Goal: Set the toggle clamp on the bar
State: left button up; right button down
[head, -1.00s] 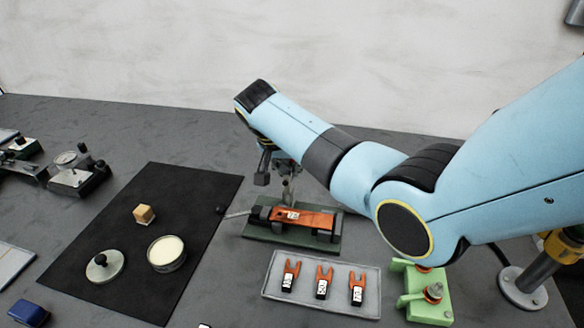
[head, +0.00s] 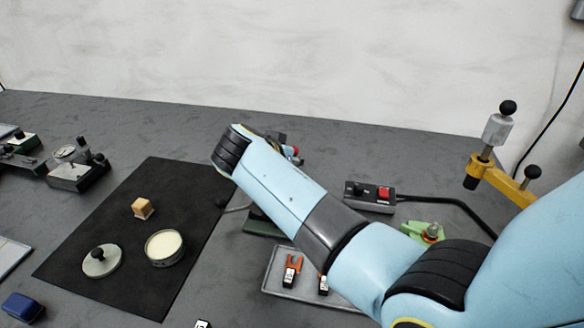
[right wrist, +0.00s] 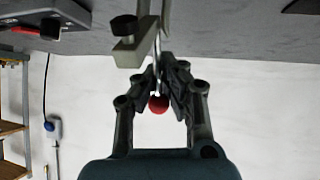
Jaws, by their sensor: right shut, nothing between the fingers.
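In the right wrist view, my right gripper (right wrist: 159,66) has its fingers drawn together at the toggle clamp's thin metal lever (right wrist: 157,48). The clamp's red ball knob (right wrist: 158,104) shows between the finger linkages, below the tips. I cannot tell whether the fingers touch the lever. In the head view, my right arm covers the orange bar, most of the clamp and most of the gripper. Only the left edge of the green fixture base (head: 262,226) shows below the arm, and a small red spot (head: 292,151) shows beyond it. My left gripper is not in view.
A grey tray (head: 273,275) with orange forked pieces lies in front, partly under my arm. A control box (head: 362,195) with a red button and a yellow-armed post (head: 510,185) stand right. A black mat (head: 120,285) with a tin, lid and wooden block lies left.

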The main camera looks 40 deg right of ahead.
jog(key=shift+s+a+r+t+h+b, duration=0.15)
jog(key=shift+t+h+b, duration=0.15)
jog(key=shift+h+b, duration=0.35)
jog(key=c, duration=2)
grip_release()
jog(key=o, duration=0.4)
jog(key=shift+s, duration=0.15)
jog(key=o, duration=0.4)
notch_tip(320, 180, up, 10)
jog(key=shift+f, duration=0.1)
